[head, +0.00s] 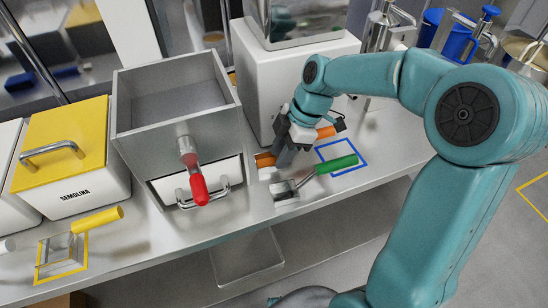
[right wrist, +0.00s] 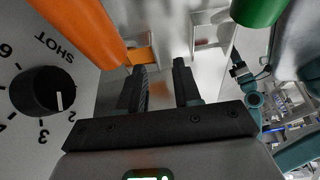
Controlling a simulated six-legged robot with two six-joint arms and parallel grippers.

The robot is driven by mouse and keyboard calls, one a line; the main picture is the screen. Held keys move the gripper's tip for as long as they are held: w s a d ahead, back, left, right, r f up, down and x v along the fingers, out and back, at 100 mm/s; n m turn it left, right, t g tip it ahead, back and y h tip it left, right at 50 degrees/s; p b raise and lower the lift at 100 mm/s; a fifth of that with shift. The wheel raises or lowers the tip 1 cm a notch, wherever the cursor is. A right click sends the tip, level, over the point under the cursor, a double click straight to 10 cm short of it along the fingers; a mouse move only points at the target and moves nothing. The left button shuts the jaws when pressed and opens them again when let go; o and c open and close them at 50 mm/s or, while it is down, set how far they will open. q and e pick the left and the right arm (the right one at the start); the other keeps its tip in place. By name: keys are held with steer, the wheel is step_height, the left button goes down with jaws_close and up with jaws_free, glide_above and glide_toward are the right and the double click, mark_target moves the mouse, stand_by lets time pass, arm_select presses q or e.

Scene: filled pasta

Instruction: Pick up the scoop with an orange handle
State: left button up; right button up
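The scoop's orange handle (head: 327,132) shows in the head view just right of my right gripper, on the counter by the white machine. It also fills the upper left of the right wrist view (right wrist: 85,28). My right gripper (head: 284,158) points down at the counter, partly hiding the scoop; its metal head is not clear. In the right wrist view my right gripper (right wrist: 160,68) has its two fingers apart with nothing seen held, and the handle lies left of them. An orange patch (head: 265,160) shows left of the fingers. My left gripper is not in view.
A green-handled scoop (head: 335,163) lies close in front, near a blue outline (head: 356,181). The white machine (head: 262,100) with a dial (right wrist: 45,92) stands close behind. A metal bin (head: 185,125) with a red handle (head: 199,188) and a yellow-handled scoop (head: 97,220) are left.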

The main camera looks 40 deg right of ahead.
steer(key=x, duration=0.4)
steer(key=shift+w+d+f, duration=0.2)
steer(key=shift+w, duration=0.05)
jaws_close()
steer(key=shift+r, duration=0.1)
step_height(320, 180, up, 20)
steer(key=p, duration=0.1)
stand_by(0.6)
